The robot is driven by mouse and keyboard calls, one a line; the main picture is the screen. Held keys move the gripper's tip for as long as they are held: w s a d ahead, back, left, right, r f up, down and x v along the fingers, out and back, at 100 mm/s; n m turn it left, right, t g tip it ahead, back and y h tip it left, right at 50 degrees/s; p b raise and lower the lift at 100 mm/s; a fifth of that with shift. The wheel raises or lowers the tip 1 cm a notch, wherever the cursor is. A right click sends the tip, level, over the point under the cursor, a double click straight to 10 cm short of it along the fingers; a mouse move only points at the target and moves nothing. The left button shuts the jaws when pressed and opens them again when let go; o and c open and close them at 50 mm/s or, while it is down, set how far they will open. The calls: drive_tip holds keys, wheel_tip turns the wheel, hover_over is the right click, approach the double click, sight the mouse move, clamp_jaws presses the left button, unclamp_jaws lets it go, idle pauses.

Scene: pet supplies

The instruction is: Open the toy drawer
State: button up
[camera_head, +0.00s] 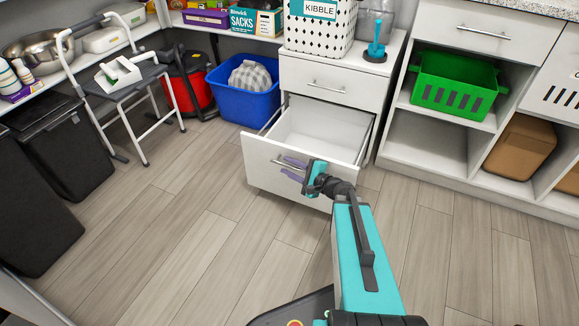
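The white drawer (262,172) is the lower one of a small white cabinet (327,87). It is pulled well out, and its inside looks empty. Its metal bar handle (281,162) is on the front panel. My gripper (291,168) is at the handle, with its purple-grey fingers on either side of the bar's right part. The fingers seem to be around the handle, but I cannot tell whether they press on it. The upper drawer (320,83) of the cabinet is shut.
A patterned kibble bin (319,30) stands on the cabinet. A blue bin (241,104) with a grey bundle stands left of it, and a folding step stool (121,85) farther left. Shelves with a green basket (452,84) are at right. The wooden floor (175,235) in front is clear.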

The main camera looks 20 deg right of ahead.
drive_tip(key=p+v, duration=0.7)
drive_tip(key=v, duration=0.6)
drive_tip(key=shift+s, duration=0.25)
drive_tip(key=shift+w+a, duration=0.1)
drive_tip(key=shift+w, duration=0.1)
idle(0.3)
drive_tip(key=shift+b+x, duration=2.45)
drive_tip(key=shift+x, duration=0.55)
drive_tip(key=shift+s, duration=0.1)
